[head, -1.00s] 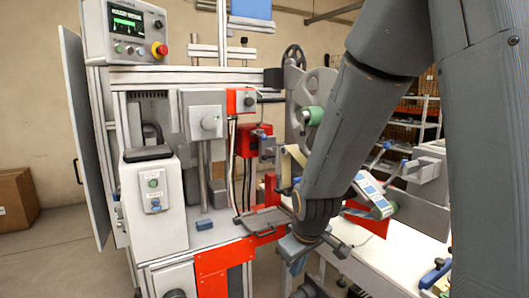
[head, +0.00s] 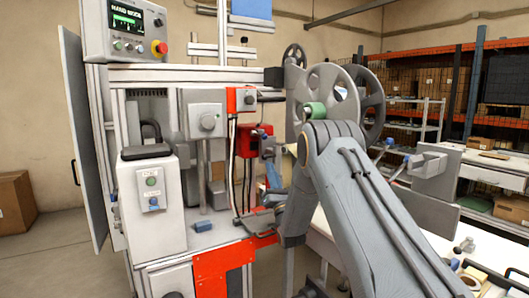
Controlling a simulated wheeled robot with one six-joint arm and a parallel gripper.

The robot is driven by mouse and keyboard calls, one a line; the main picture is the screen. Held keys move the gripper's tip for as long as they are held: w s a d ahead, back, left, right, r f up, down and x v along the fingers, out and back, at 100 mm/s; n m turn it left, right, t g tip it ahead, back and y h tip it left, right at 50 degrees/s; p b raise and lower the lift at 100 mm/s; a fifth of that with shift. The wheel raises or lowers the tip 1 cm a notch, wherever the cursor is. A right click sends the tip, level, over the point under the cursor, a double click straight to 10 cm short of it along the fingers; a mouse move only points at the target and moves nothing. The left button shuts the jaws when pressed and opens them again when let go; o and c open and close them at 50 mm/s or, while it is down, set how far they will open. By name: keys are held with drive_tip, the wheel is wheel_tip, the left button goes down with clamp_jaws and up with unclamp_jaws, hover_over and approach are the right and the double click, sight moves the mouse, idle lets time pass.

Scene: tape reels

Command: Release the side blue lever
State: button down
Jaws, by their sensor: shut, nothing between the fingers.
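My arm reaches in from the lower right, bends near the green roller and comes down to the wrist. A light blue part by the wrist, which looks like part of my gripper (head: 272,172), shows just below the lever. My gripper is shut and holds nothing. The arm partly hides it, and I cannot tell whether its fingertips touch the lever.
The machine's grey reels (head: 338,92) and green roller (head: 315,110) are close to my arm's bend. A white table (head: 330,240) stands to the right, with more blue-ended levers (head: 388,143) beyond my arm.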

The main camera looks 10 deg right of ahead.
drive_tip(key=shift+s+r+n+t, duration=0.1)
drive_tip(key=shift+s+n+t, duration=0.15)
drive_tip(key=shift+n+t, duration=0.2)
drive_tip(key=shift+r, duration=0.1)
drive_tip(key=p, duration=0.2)
approach(260, 135)
drive_tip(key=x, duration=0.3)
drive_tip(key=shift+w+d, duration=0.1)
drive_tip(key=shift+d, duration=0.1)
drive_tip(key=shift+w+b, duration=0.1)
drive_tip(key=shift+b, duration=0.35)
